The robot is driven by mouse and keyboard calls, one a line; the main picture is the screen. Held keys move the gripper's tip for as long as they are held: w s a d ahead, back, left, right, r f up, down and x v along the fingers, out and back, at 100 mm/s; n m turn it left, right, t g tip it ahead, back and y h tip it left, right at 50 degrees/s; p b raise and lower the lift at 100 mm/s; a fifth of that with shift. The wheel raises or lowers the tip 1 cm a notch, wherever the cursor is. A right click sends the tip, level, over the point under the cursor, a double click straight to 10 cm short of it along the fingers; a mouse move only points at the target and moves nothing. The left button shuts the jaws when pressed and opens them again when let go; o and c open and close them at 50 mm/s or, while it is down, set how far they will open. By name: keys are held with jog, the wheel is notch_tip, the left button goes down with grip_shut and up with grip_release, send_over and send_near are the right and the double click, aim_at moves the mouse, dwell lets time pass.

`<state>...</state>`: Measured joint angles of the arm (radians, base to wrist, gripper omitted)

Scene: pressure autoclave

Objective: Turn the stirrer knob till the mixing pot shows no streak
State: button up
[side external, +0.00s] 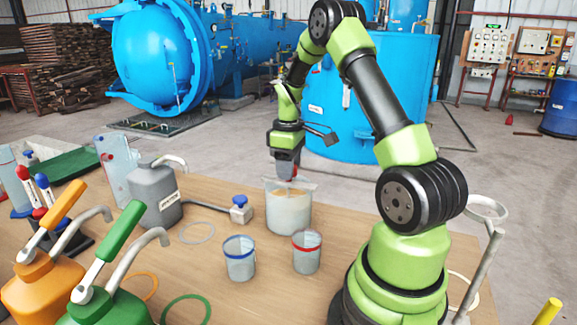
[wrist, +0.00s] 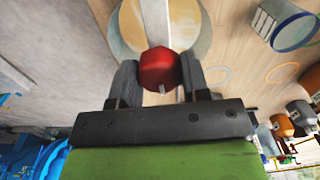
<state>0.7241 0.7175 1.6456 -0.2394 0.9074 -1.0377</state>
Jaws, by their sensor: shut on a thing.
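The mixing pot (side external: 288,214) is a pale, see-through vessel standing on the table below my gripper. Tan contents show near its rim, and a pale bar crosses its top. In the wrist view the pot (wrist: 203,30) is partly cut off by the top edge, with tan on both sides of the bar. In the side view my gripper (side external: 287,172) points down over the pot and mostly hides the knob.
A blue-rimmed cup (side external: 240,262) and a red-rimmed cup (side external: 306,256) stand in front of the pot. A grey jug (side external: 157,195), an orange pump jug (side external: 40,285) and a green one (side external: 105,305) stand left. A blue-knobbed valve (side external: 240,210) lies close left of the pot.

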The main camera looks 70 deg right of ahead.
jog(key=m, duration=0.4)
jog(key=shift+m, duration=0.3)
jog(key=m, duration=0.3)
jog(key=shift+m, duration=0.3)
jog(key=m, duration=0.4)
jog(key=shift+m, duration=0.3)
jog(key=m, duration=0.4)
jog(key=shift+m, duration=0.3)
jog(key=m, duration=1.2)
jog(key=shift+m, duration=2.2)
